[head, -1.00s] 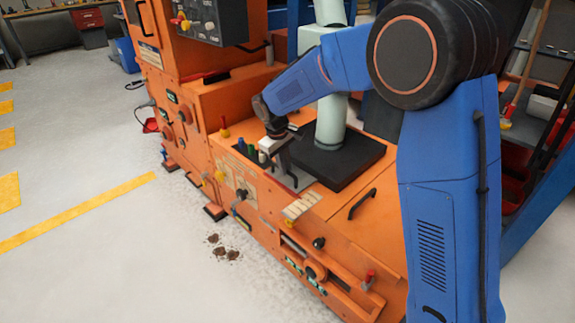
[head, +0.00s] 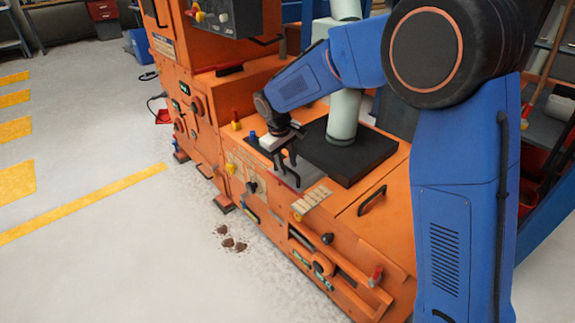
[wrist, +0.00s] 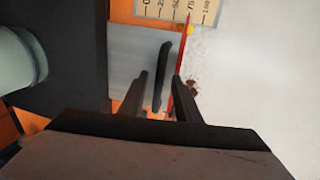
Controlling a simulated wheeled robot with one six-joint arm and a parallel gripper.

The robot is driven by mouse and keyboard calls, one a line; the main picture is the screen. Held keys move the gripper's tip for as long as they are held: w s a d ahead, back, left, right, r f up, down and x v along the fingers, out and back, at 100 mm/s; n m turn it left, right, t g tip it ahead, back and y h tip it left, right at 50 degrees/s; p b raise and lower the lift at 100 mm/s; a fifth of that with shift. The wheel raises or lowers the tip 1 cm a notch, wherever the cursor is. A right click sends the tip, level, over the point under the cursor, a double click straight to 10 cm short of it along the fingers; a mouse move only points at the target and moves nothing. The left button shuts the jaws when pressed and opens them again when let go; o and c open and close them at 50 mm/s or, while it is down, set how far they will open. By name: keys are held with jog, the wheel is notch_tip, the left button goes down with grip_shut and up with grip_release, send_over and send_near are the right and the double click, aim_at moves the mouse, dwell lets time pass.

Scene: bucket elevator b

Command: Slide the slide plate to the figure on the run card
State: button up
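The slide plate (wrist: 128,48) is a flat grey plate. Its upright black handle (wrist: 161,78) lies between my gripper's fingertips (wrist: 160,77) in the wrist view, with a gap visible on both sides. My gripper is open around the handle and looks unclosed on it. A thin red pointer (wrist: 184,62) runs beside the handle to a cream scale (wrist: 177,9), whose figures are partly cut off; it ends close to the 75 mark. In the head view my gripper (head: 285,158) is over the plate, and the cream scale (head: 312,198) is to its right. I cannot read a run card figure.
A black block with a pale green column (head: 344,118) stands just behind the plate. A black grab handle (head: 371,200) is to the right on the orange machine. Coloured knobs (head: 236,122) are to the left. Open floor (head: 110,260) lies in front.

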notch_tip(320, 180, up, 17)
jog(key=s+a, duration=0.2)
jog(key=shift+s+a, duration=0.15)
jog(key=shift+f, duration=0.15)
jog(key=s+d+r+m, duration=0.1)
jog(key=s+d+r, duration=0.1)
jog(key=s+d, duration=0.45)
jog(key=s+d+r+m+t+y, duration=0.1)
jog(key=s+d+m, duration=0.15)
jog(key=d, duration=0.65)
jog(key=s+d+r+m, duration=0.1)
jog(key=s+d+r, duration=0.1)
jog(key=s+d, duration=0.45)
jog(key=s+d+f+m+t, duration=0.1)
jog(key=s+d+f+m, duration=0.1)
jog(key=s+d+f, duration=0.2)
jog(key=s+d+f+m+t, duration=0.1)
jog(key=s+d+f+m, duration=0.1)
jog(key=s+d+f, duration=0.3)
jog(key=shift+s+d+y, duration=0.3)
jog(key=shift+s+d, duration=2.1)
jog(key=shift+s, duration=2.3)
jog(key=shift+m, duration=0.25)
